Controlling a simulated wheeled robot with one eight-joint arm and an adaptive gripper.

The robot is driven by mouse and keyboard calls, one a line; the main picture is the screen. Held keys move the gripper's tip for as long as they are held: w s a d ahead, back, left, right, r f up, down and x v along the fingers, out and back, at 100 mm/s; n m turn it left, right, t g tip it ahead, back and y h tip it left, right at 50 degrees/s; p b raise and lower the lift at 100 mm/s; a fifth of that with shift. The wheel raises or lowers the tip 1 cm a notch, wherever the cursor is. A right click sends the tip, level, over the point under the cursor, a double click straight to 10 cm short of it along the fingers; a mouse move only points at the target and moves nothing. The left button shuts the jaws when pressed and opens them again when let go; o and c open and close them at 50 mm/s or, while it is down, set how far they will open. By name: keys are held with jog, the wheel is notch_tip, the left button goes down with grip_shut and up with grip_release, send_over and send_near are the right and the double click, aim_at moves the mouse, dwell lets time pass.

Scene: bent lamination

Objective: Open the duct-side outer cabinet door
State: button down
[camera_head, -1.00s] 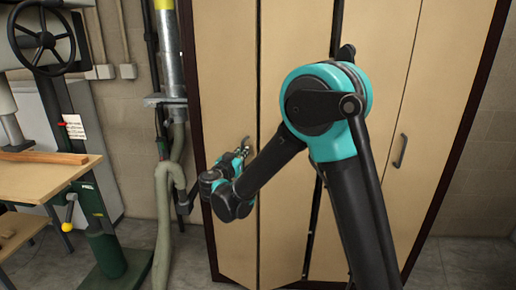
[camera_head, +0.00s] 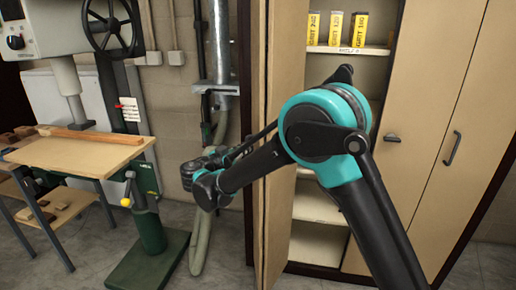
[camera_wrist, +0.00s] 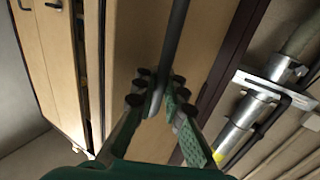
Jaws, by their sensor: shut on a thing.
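The duct-side outer cabinet door (camera_head: 283,60) is the left tan panel of the tall cabinet. It stands swung outward, seen at a steep angle, and shelves show to its right. In the wrist view the tan door face (camera_wrist: 135,50) fills the middle. A long dark grey handle bar (camera_wrist: 174,38) runs down between my fingers. My gripper (camera_wrist: 157,92) is shut on this handle near its lower end. In the head view my arm crosses in front of the door, and the fingers and handle cannot be made out clearly.
The metal duct (camera_head: 220,45) and its hose stand close left of the door. A drill press table (camera_head: 75,155) is farther left. Yellow grit boxes (camera_head: 335,28) stand on a cabinet shelf (camera_head: 350,50). The right-hand doors (camera_head: 465,110) are closed. Floor shows at lower left.

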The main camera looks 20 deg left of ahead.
jog(key=shift+s+a, duration=0.25)
jog(key=shift+a, duration=0.25)
jog(key=shift+s+a, duration=0.2)
jog(key=shift+a, duration=0.25)
jog(key=c, duration=1.6)
grip_release()
jog(key=v, duration=1.2)
